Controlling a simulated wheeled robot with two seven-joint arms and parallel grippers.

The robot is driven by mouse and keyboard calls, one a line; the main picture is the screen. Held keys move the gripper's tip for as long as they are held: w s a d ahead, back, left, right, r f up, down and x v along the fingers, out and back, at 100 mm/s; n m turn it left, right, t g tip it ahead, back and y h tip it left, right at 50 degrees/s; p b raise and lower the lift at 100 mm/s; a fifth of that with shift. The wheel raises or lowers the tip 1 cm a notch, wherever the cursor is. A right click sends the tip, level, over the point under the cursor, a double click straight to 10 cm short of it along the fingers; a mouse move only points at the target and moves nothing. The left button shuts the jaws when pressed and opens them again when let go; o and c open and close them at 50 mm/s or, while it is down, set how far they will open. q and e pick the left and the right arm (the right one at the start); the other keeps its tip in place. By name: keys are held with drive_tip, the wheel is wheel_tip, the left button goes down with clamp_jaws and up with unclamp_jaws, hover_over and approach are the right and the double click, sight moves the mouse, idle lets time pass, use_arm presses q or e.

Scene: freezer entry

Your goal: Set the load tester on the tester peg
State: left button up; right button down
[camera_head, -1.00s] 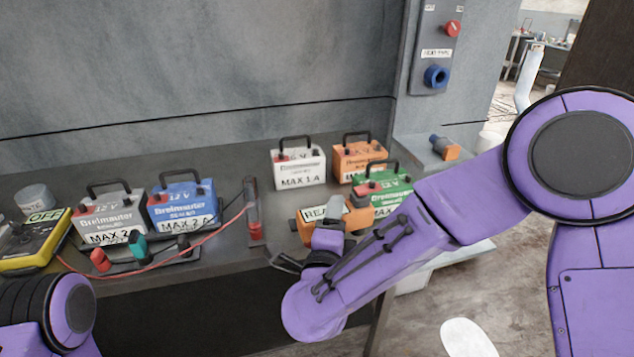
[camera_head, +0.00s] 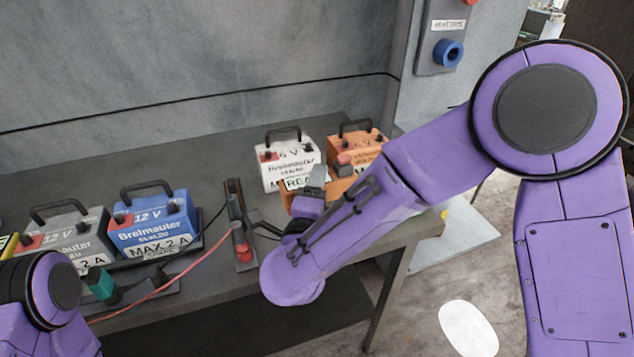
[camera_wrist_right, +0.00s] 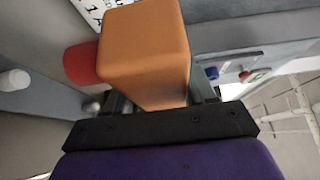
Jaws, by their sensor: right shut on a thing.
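I cannot make out the tester peg for certain. My left gripper is outside the view; only its arm shows at bottom left.
A white battery (camera_head: 288,160) and an orange battery (camera_head: 365,150) stand at the back of the grey bench (camera_head: 215,165). Blue (camera_head: 152,220) and grey (camera_head: 75,238) batteries stand left. A panel with a blue socket (camera_head: 449,53) is on the wall.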

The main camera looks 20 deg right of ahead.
drive_tip(key=shift+s+a+r, duration=0.1)
drive_tip(key=shift+r, duration=0.05)
drive_tip(key=shift+a, duration=0.1)
drive_tip(key=shift+f, duration=0.3)
drive_tip(key=shift+f+b, duration=1.6)
drive_tip(key=shift+f, duration=0.25)
drive_tip(key=shift+f+b, duration=1.05)
drive_tip(key=shift+f, duration=0.35)
drive_tip(key=shift+c, duration=1.4)
unclamp_jaws()
drive_tip(key=shift+s+a, duration=0.1)
drive_tip(key=shift+s, duration=0.05)
drive_tip(key=b+v, duration=0.1)
drive_tip(key=v, duration=0.9)
drive_tip(key=shift+b, duration=0.3)
drive_tip(key=shift+s, duration=0.15)
